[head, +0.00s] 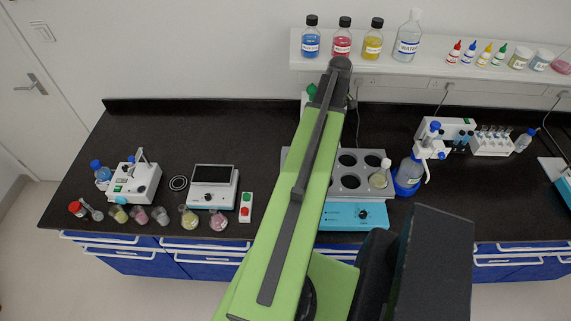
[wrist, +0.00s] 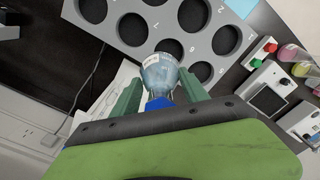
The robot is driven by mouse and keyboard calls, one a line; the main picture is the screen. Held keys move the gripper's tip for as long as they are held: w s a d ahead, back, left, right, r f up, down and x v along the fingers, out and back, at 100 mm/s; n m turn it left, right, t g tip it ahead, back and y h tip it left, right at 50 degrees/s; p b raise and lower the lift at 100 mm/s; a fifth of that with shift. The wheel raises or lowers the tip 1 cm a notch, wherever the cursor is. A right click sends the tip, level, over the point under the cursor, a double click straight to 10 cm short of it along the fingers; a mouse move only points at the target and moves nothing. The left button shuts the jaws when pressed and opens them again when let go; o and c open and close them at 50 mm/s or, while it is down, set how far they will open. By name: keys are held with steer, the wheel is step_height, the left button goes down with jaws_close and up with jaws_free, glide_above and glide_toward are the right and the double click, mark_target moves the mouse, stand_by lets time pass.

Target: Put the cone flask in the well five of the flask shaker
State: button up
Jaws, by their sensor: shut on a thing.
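The flask shaker (head: 350,205) stands on the bench with a grey plate of round wells and a blue front panel. Its numbered plate (wrist: 127,42) also shows in the wrist view. My gripper (wrist: 160,90) has green fingers shut on a clear flask (wrist: 160,72) with a blue cap and a white label. The flask overlaps the near edge of the plate in the wrist view; I cannot tell its height above it. In the head view my arm hides the held flask and the left wells.
Several small flasks (head: 189,218) stand along the bench front at left, near a white device (head: 212,201) and a button box (head: 246,207). A bottle in a blue holder (head: 408,178) stands right of the shaker. A shelf (head: 430,68) with bottles is behind.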

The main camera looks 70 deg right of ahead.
steer(key=shift+w+f, duration=0.45)
steer(key=shift+f, duration=0.05)
steer(key=w+a+f+b, duration=0.2)
steer(key=w+f+b, duration=0.1)
steer(key=w+a+f+b, duration=0.2)
steer(key=w+f+b, duration=0.1)
steer(key=f+b, duration=0.1)
steer(key=w+a+f+b, duration=0.2)
steer(key=w+f+b, duration=0.1)
steer(key=f+b, duration=0.1)
steer(key=shift+w+a+f, duration=0.1)
steer(key=shift+w, duration=0.1)
steer(key=shift+r, duration=0.25)
steer(key=shift+f, duration=0.15)
steer(key=o, duration=1.6)
steer(key=shift+c, duration=0.2)
